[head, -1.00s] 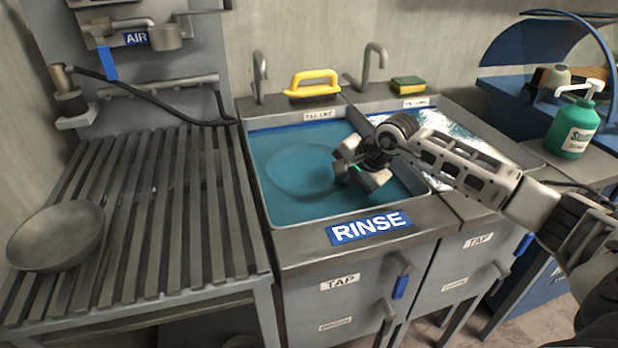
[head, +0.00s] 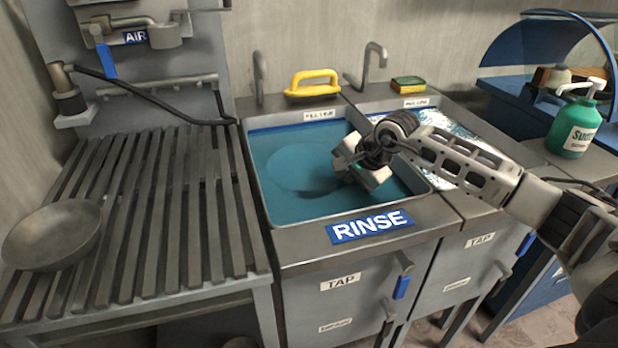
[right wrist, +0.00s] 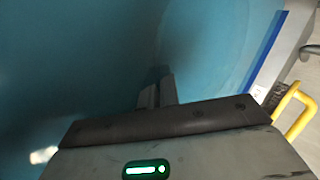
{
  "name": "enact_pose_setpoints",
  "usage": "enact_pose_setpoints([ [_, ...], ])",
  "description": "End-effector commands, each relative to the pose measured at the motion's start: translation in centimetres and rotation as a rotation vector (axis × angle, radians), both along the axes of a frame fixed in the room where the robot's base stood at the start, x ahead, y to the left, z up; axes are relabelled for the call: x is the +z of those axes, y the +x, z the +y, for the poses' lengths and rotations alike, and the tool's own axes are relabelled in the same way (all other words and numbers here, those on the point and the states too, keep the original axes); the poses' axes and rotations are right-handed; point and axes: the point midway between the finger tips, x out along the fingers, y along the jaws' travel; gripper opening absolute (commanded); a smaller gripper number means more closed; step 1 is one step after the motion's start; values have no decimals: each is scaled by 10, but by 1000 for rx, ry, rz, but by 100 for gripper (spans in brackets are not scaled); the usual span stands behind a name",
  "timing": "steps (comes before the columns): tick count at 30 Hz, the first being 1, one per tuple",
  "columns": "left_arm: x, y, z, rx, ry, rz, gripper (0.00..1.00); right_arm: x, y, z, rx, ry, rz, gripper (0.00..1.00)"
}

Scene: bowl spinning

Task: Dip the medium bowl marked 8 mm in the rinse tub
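The rinse tub (head: 335,213) is full of blue-green water, with a RINSE label on its front. A round bowl (head: 300,170) shows as a faint outline under the water in its left half. No 8 mm mark can be read on it. My right gripper (head: 345,182) is low over the tub at the bowl's right edge. In the right wrist view its fingers (right wrist: 156,92) are close together and reach into the blue water, apparently shut on the bowl's rim; the grip itself is blurred. My left gripper is not in view.
Another bowl (head: 52,235) rests on the slatted rack (head: 150,220) at left. A second basin (head: 442,128) with foamy water adjoins on the right. A yellow-handled tool (head: 312,82), a sponge (head: 408,83) and taps stand behind. A green pump bottle (head: 575,125) stands at right.

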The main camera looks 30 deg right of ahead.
Motion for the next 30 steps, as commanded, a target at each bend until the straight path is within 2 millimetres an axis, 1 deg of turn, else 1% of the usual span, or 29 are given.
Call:
enact_pose_setpoints([
  [9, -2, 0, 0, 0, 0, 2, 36, 1, -1, 1, 0, 1, -3, 0],
  [21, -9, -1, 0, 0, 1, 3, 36, 0, 10, -2, 0, 1, -3, 0],
  [30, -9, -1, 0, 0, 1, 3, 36, 1, 8, -2, 0, 1, -2, 0],
])
